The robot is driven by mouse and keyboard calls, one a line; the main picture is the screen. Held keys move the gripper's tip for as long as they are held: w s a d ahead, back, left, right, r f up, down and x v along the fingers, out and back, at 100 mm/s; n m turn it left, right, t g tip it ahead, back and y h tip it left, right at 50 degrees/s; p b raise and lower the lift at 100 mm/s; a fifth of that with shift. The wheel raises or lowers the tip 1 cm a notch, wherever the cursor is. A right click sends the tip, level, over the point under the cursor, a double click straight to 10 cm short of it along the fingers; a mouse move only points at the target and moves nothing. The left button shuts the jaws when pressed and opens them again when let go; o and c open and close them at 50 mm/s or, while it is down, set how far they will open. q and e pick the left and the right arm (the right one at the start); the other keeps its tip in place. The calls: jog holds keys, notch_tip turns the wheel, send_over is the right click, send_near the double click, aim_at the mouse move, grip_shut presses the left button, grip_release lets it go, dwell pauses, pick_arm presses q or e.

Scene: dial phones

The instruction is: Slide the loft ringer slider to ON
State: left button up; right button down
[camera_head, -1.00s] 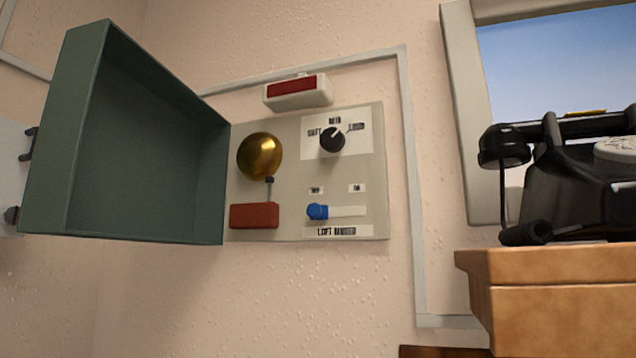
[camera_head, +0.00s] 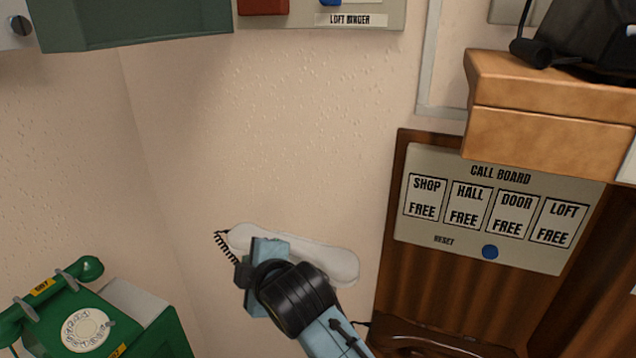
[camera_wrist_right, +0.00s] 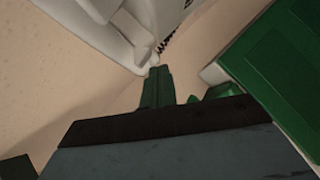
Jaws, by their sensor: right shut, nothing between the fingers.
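The loft ringer panel (camera_head: 388,18) is cut off by the top edge of the head view. Its "LOFT RINGER" label (camera_head: 350,20) shows, with only the bottom of the blue slider knob (camera_head: 330,2) above the label's left end. The slot and its end labels are out of frame. My right gripper (camera_head: 243,274) is well below the panel, in front of a white wall-mounted object. It is shut and empty; its closed fingers (camera_wrist_right: 157,88) show in the right wrist view. My left gripper is not in view.
A green dial phone (camera_head: 85,325) stands at lower left. The white wall object (camera_head: 335,262) has a coiled cord. The open green cover (camera_head: 130,25) hangs at upper left. A wooden shelf (camera_head: 550,140) and call board (camera_head: 490,250) are right. Bare wall lies between gripper and panel.

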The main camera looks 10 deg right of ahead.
notch_tip(320, 180, up, 22)
jog(key=d+m+t+p, duration=0.2)
jog(key=d+t, duration=0.1)
jog(key=t, duration=0.1)
jog(key=s+d+r+m+t+h+p, duration=0.1)
jog(key=s+d+r+m+t+h, duration=0.1)
jog(key=r, duration=0.8)
jog(key=s+d+r+m+t+h+p, duration=0.1)
jog(key=s+d+r+m+t, duration=0.2)
jog(key=r, duration=0.7)
jog(key=s+d, duration=0.2)
jog(key=shift+s+r+m+h, duration=0.3)
jog(key=shift+s+h, duration=0.1)
jog(key=shift+w, duration=0.1)
